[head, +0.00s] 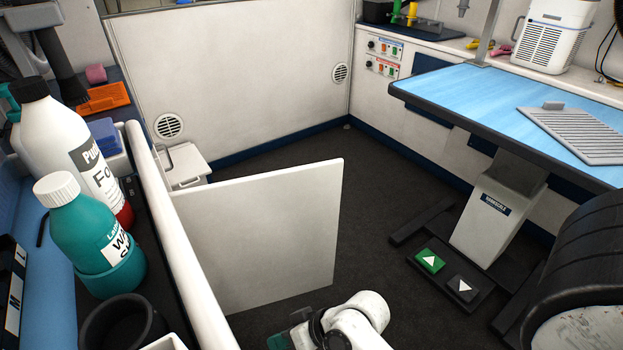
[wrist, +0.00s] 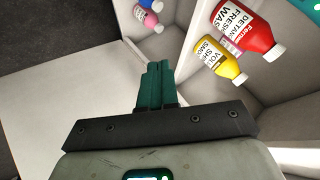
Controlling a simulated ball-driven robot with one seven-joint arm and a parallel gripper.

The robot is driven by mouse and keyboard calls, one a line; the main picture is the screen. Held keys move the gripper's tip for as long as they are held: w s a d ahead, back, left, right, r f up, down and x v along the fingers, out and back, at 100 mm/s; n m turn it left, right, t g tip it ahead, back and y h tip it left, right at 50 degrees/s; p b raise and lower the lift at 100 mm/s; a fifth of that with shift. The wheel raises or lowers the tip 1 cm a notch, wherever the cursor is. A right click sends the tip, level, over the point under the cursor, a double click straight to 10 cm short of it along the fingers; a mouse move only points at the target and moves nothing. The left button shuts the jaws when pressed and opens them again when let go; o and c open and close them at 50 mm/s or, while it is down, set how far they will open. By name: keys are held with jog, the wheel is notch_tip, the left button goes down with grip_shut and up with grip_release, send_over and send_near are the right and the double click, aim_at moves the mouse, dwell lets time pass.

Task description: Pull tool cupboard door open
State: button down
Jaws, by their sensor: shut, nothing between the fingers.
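The tool cupboard door (head: 262,235) is a plain white panel that stands swung out from the counter on the left, over the dark floor. In the wrist view a white panel (wrist: 55,115), which looks like this door, fills the lower left. The open cupboard shows to the right, with a red bottle (wrist: 243,30) and a yellow bottle (wrist: 222,62) inside. My gripper (wrist: 156,68) has its teal fingers together and empty, between the panel and the cupboard inside. In the head view only a teal bit of it shows at the bottom edge, beside my arm. No handle is visible.
A counter with a white rail (head: 172,220) runs along the left, bearing a white bottle (head: 60,135) and a teal bottle (head: 88,228). A blue-topped grooming table (head: 470,85) and a foot pedal (head: 430,261) stand right. Dark floor (head: 370,190) is free between them.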

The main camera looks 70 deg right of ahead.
jog(key=w+d+r+m+t+h+p, duration=0.2)
jog(key=d+r+m+t+h+p, duration=0.5)
jog(key=d+r+m, duration=0.45)
jog(key=m+g+h+p, duration=0.4)
jog(key=m+h+p, duration=0.4)
jog(key=m+h, duration=0.25)
send_near(317, 174)
jog(key=shift+y, duration=0.45)
jog(key=x, duration=0.5)
jog(key=shift+d+r, duration=0.35)
jog(key=shift+r, duration=0.05)
jog(key=shift+x, duration=0.8)
jog(key=shift+f, duration=0.1)
